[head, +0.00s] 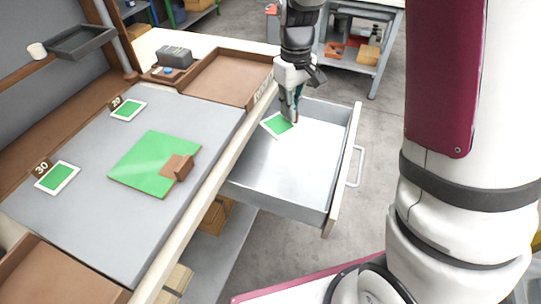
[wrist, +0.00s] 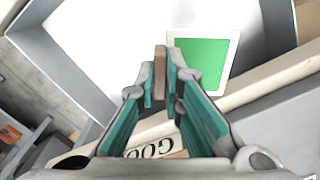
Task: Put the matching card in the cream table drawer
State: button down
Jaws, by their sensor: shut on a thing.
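The cream table's drawer (head: 285,165) is pulled open, with a bare pale floor; it also fills the top of the wrist view (wrist: 110,50). A white-bordered green card (head: 277,125) is at the drawer's far left corner, and it shows beyond the fingers in the wrist view (wrist: 203,60). My gripper (head: 292,118) points down into the drawer beside this card. Its fingers are shut on a thin brown tab (wrist: 160,72) at the card's edge. I cannot tell whether the card touches the drawer floor. Two similar cards, by tags 20 (head: 127,110) and 30 (head: 57,178), lie on the grey tabletop.
A larger green board (head: 140,160) with a brown block (head: 177,167) lies mid-table. Brown trays stand at the back (head: 228,77) and front left (head: 50,285). A dark device (head: 174,57) sits behind. The drawer's front and middle are free.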

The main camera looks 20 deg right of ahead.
jog(key=shift+w+a+f+n+b, duration=0.1)
jog(key=shift+w+n+b, duration=0.6)
jog(key=shift+b, duration=0.7)
jog(key=b, duration=0.3)
send_over(280, 146)
jog(key=s, duration=0.4)
jog(key=f, duration=1.3)
jog(key=shift+d+f, duration=0.2)
jog(key=shift+d, duration=0.2)
jog(key=w, duration=0.2)
jog(key=w+f, duration=0.1)
jog(key=w, duration=0.1)
jog(key=shift+a, duration=0.3)
jog(key=shift+f, duration=0.15)
jog(key=shift+f+b, duration=0.15)
jog(key=shift+b, duration=0.2)
jog(key=c, duration=1.9)
grip_release()
jog(key=shift+o, duration=1)
